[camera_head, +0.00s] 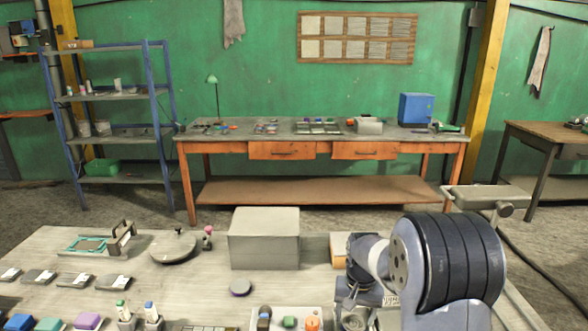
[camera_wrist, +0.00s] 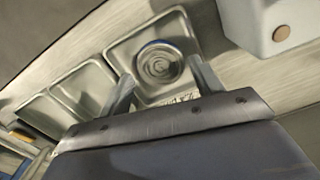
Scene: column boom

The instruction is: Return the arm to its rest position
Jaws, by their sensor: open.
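My gripper (camera_wrist: 162,72) is open in the wrist view, its two fingers spread apart over a metal tray (camera_wrist: 110,52) with several compartments. A round ringed metal piece (camera_wrist: 160,62) lies in the compartment between and beyond the fingertips. Nothing is visibly held between the fingers. In the head view my arm is folded low at the right front, over the right end of the near bench (camera_head: 195,293). My gripper's fingers are not clearly visible there, as the arm links crowd that spot.
A grey box (camera_head: 264,240) stands on the near bench, left of my arm. A round dark plate (camera_head: 173,248), small colored blocks (camera_head: 88,321) and a tray (camera_head: 275,312) with colored pieces are also there. Behind is an orange workbench (camera_head: 320,149); a blue shelf (camera_head: 110,95) stands left.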

